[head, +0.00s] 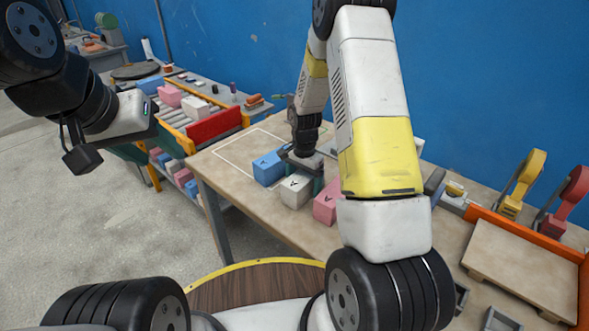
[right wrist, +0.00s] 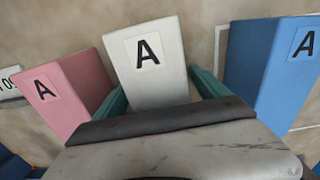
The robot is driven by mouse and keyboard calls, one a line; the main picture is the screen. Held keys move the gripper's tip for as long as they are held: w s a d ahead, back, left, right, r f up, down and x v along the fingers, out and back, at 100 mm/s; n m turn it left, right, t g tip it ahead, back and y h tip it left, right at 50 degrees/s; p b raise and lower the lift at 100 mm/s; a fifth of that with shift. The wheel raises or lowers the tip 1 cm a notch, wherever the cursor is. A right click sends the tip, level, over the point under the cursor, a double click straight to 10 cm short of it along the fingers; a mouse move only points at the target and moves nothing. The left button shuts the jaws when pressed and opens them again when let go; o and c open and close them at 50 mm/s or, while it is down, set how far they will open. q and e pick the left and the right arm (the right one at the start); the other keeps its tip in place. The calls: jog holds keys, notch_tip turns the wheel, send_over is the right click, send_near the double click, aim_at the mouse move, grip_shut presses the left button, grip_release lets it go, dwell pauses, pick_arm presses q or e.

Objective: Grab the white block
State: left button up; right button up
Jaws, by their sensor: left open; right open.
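The white block (head: 295,191), marked with an A, stands on the wooden table between a blue block (head: 269,167) and a pink block (head: 327,204). My right gripper (head: 302,177) is over the white block, pointing down. In the right wrist view, the white block (right wrist: 147,62) sits between the teal fingers of my right gripper (right wrist: 158,88), one on each side. They are open; I cannot tell if either touches it. The pink block (right wrist: 65,92) and blue block (right wrist: 272,62) stand outside the fingers. My left gripper (head: 150,146) is open and empty, away at the left.
The table (head: 240,197) has a white outlined area at its back left. A conveyor with pink and white blocks and a red panel (head: 214,125) stands behind left. An orange-edged tray (head: 520,265) and yellow and red clamps are at the right.

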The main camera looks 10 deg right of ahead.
jog(key=shift+c, duration=0.2)
grip_shut()
jog(key=shift+r, duration=0.15)
